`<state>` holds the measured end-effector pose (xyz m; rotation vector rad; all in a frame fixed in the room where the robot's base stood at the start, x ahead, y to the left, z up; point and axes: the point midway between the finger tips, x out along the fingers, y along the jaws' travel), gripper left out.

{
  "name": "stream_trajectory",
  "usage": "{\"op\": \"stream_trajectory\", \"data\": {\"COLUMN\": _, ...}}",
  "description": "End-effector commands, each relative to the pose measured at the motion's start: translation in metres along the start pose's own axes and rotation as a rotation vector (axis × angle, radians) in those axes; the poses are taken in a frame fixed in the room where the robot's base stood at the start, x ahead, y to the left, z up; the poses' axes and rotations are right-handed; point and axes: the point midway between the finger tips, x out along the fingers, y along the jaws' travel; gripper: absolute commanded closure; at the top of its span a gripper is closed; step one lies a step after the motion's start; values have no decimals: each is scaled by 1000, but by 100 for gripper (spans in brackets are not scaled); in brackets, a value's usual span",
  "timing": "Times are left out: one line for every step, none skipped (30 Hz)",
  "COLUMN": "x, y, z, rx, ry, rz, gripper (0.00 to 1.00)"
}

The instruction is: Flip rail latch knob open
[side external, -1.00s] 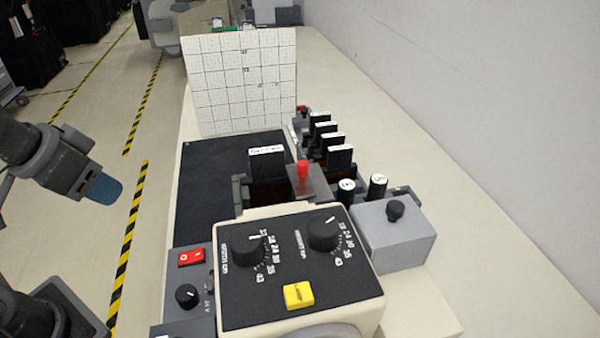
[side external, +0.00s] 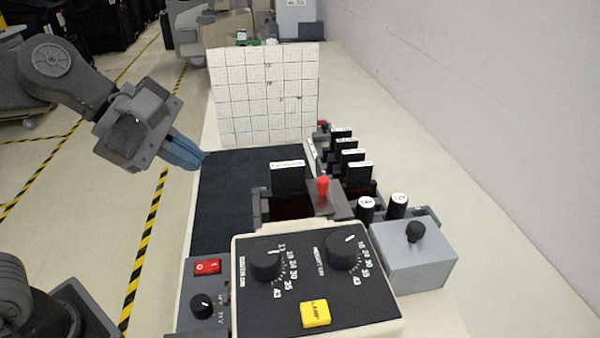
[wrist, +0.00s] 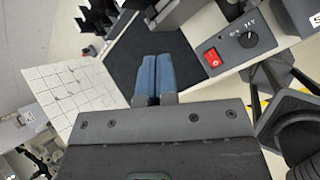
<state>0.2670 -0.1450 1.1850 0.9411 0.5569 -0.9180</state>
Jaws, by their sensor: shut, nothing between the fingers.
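A red knob (side external: 323,187) stands upright on a grey plate (side external: 327,204) beside a black block with a white label (side external: 288,178), in the side view. It is most likely the rail latch knob. My gripper (side external: 200,158) is at the left edge of the black mat, its blue fingers shut and empty, well to the left of the red knob and apart from it. In the wrist view the blue fingers (wrist: 156,75) lie together over the black mat. I cannot make out the red knob in the wrist view.
A control box (side external: 303,311) with two dials and a yellow button stands in front. A red rocker switch (side external: 207,267) is at its left. A grey box with a black knob (side external: 412,268) stands right. A white gridded panel (side external: 262,90) stands behind the black mat (side external: 225,205).

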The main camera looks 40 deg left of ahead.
Motion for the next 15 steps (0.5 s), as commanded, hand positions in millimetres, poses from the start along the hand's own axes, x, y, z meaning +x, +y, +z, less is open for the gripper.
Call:
{"op": "stream_trajectory", "data": {"x": 2, "y": 4, "z": 7, "rx": -105, "ry": -23, "rz": -2, "gripper": 100}}
{"op": "stream_trajectory", "data": {"x": 2, "y": 5, "z": 10, "rx": -170, "ry": -36, "rz": -4, "gripper": 100}}
{"op": "stream_trajectory", "data": {"x": 3, "y": 8, "z": 15, "rx": -249, "ry": -51, "rz": -7, "gripper": 100}}
{"op": "stream_trajectory", "data": {"x": 4, "y": 9, "z": 18, "rx": -305, "ry": -62, "rz": -9, "gripper": 100}}
{"op": "stream_trajectory", "data": {"x": 4, "y": 10, "z": 21, "rx": -357, "ry": -72, "rz": -13, "gripper": 100}}
{"op": "stream_trajectory", "data": {"x": 5, "y": 12, "z": 24, "rx": -420, "ry": -83, "rz": -17, "gripper": 100}}
{"op": "stream_trajectory", "data": {"x": 5, "y": 14, "z": 26, "rx": -462, "ry": -91, "rz": -19, "gripper": 100}}
{"op": "stream_trajectory", "data": {"x": 5, "y": 15, "z": 28, "rx": -500, "ry": -98, "rz": -22, "gripper": 100}}
{"op": "stream_trajectory", "data": {"x": 6, "y": 16, "z": 31, "rx": -543, "ry": -105, "rz": -25, "gripper": 100}}
{"op": "stream_trajectory", "data": {"x": 6, "y": 17, "z": 32, "rx": -569, "ry": -109, "rz": -28, "gripper": 100}}
{"op": "stream_trajectory", "data": {"x": 6, "y": 17, "z": 33, "rx": -591, "ry": -113, "rz": -30, "gripper": 100}}
{"op": "stream_trajectory", "data": {"x": 6, "y": 18, "z": 34, "rx": -615, "ry": -117, "rz": -33, "gripper": 100}}
{"op": "stream_trajectory", "data": {"x": 6, "y": 18, "z": 35, "rx": -627, "ry": -119, "rz": -34, "gripper": 100}}
{"op": "stream_trajectory", "data": {"x": 7, "y": 18, "z": 35, "rx": -637, "ry": -120, "rz": -35, "gripper": 100}}
{"op": "stream_trajectory", "data": {"x": 7, "y": 19, "z": 36, "rx": -645, "ry": -122, "rz": -35, "gripper": 100}}
